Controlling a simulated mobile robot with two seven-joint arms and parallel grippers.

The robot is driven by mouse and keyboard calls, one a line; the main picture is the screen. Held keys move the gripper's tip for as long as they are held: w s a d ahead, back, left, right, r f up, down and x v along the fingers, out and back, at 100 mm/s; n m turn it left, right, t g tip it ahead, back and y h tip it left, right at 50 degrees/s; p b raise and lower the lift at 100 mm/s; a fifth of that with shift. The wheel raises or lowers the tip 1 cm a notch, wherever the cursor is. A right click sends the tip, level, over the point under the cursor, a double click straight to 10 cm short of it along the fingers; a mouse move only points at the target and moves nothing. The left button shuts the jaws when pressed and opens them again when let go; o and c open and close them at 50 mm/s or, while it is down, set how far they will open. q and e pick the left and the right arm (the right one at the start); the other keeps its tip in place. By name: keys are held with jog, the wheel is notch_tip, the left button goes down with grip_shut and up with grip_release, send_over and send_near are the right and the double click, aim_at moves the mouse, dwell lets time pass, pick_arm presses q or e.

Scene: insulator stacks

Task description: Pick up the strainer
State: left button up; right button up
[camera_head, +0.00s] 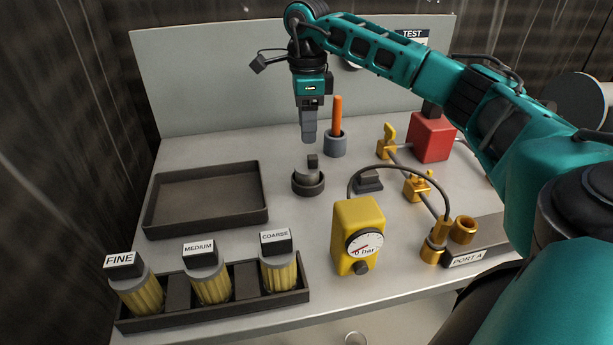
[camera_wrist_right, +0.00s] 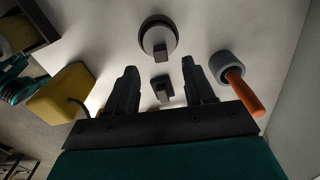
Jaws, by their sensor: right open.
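A short grey piece with a dark upright tab (camera_head: 311,163) stands in a round dark cup (camera_head: 308,187) in the middle of the bench; it seems to be the strainer. In the right wrist view this grey piece (camera_wrist_right: 157,38) lies beyond the fingertips. My right gripper (camera_head: 309,138) points down above the bench, just behind and above that piece in the head view. Its two fingers (camera_wrist_right: 159,66) are apart with nothing gripped; the height gap is hard to judge. My left gripper is not in view.
An orange-handled tool (camera_head: 338,112) stands in a grey cup (camera_head: 335,145) close to the right gripper. A yellow gauge box (camera_head: 352,222), a dark block (camera_head: 368,182) and brass fittings stand right. An empty dark tray (camera_head: 207,224) and a rack with labelled cartridges (camera_head: 211,285) are left.

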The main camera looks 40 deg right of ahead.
aim_at(308, 166)
notch_tip(308, 166, down, 8)
jog(key=shift+r+b, duration=0.1)
jog(key=shift+b, duration=0.35)
grip_shut()
dwell(0.4)
